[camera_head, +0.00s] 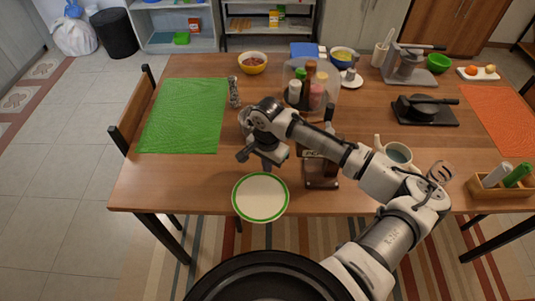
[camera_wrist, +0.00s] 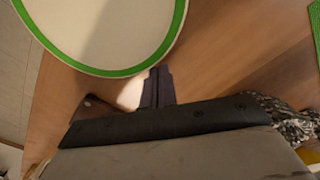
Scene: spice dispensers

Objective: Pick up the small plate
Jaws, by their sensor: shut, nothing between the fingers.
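The small plate (camera_head: 260,197) is cream with a green rim and lies flat at the table's front edge, slightly overhanging it. It also fills the upper left of the wrist view (camera_wrist: 100,25). My gripper (camera_head: 267,166) is just behind the plate's far rim, pointing down. In the wrist view its fingers (camera_wrist: 157,75) are together and empty, close to the green rim but with the plate not between them. I cannot tell whether the fingertips touch the rim.
A dark device (camera_head: 321,170) stands right of the plate. A tray of bottles (camera_head: 311,88) is behind my arm, and a teapot (camera_head: 398,153) is to the right. A green placemat (camera_head: 186,115) lies at the left. The table (camera_head: 165,180) is bare left of the plate.

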